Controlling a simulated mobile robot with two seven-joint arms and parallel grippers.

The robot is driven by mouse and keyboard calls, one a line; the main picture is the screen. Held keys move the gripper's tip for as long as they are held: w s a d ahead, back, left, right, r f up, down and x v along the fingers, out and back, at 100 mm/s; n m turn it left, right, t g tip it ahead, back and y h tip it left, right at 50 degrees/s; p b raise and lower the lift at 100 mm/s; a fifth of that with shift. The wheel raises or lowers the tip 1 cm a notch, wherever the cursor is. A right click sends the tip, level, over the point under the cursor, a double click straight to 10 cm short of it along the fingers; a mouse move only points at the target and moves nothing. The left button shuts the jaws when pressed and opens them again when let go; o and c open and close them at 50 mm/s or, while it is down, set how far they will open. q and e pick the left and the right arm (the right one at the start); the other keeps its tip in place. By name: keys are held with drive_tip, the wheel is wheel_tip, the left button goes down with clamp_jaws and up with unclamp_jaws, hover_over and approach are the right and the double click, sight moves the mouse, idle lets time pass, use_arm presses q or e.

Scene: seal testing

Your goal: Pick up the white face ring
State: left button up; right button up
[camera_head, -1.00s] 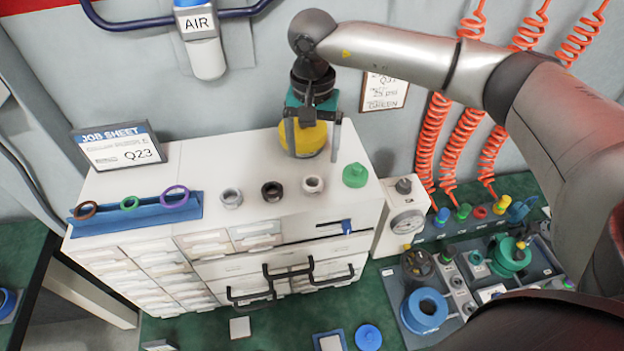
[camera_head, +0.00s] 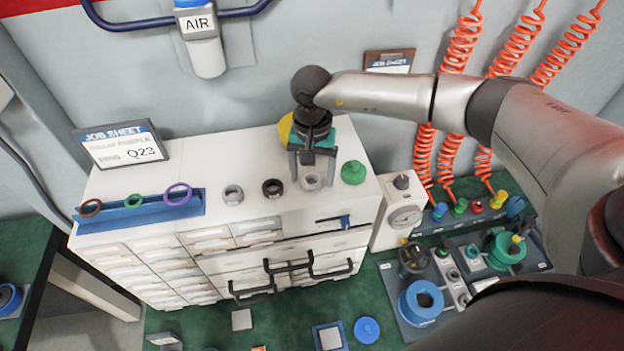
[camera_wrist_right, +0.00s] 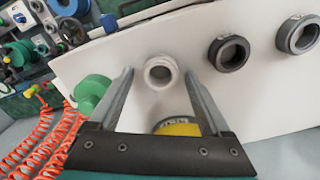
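The white face ring (camera_head: 312,182) stands on the white cabinet top, at the right end of a row of three rings. My right gripper (camera_head: 311,173) is above it, pointing down, with one finger on either side in the head view. In the right wrist view the white ring (camera_wrist_right: 160,85) shows between the two open fingers (camera_wrist_right: 158,74), with a gap to each; it looks not held. Whether the fingertips reach down to its height I cannot tell. My left gripper is not in view.
A black ring (camera_head: 272,188) and a grey ring (camera_head: 232,194) stand to the left. A green knobbed part (camera_head: 353,172) stands close on the right. A yellow round part (camera_head: 285,128) is behind the gripper. A blue rack (camera_head: 150,213) holds three coloured rings.

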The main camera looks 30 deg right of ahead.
clamp_jaws()
idle(0.4)
